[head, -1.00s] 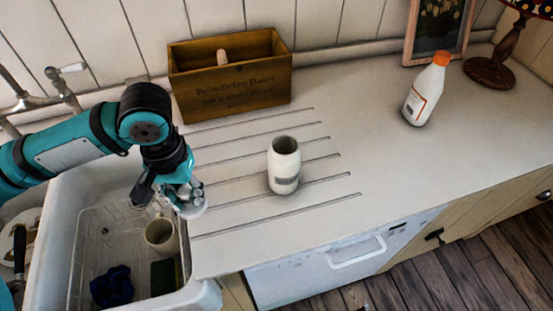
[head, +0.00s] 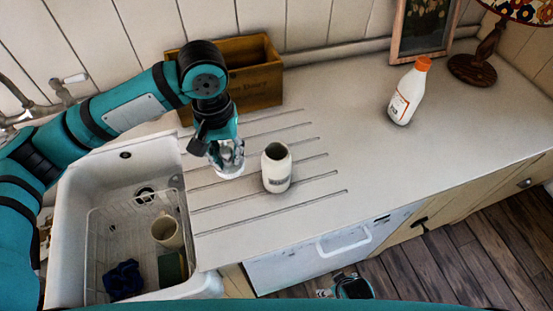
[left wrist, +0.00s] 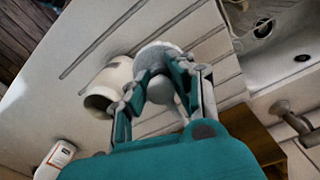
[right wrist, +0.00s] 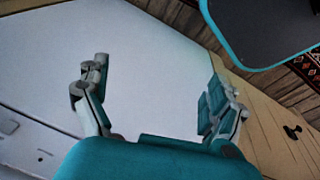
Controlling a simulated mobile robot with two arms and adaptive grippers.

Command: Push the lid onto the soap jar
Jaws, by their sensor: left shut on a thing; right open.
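The soap jar (head: 276,170) is white with a label and stands upright, its dark mouth open, on the grooved drainboard. It also shows in the left wrist view (left wrist: 106,86). My left gripper (head: 228,160) is just left of the jar in the head view, pointing down. It is shut on the lid (head: 229,172), a pale round piece with a knob, which shows between the fingers in the left wrist view (left wrist: 160,88). The lid is beside the jar, not over its mouth. My right gripper (right wrist: 160,100) is open and empty, low in front of the white appliance door.
A wooden box (head: 254,90) stands behind my left arm. A white bottle with an orange cap (head: 408,92) stands to the right. The sink (head: 84,236) with a wire rack and mug (head: 167,232) lies left. Counter right of the jar is clear.

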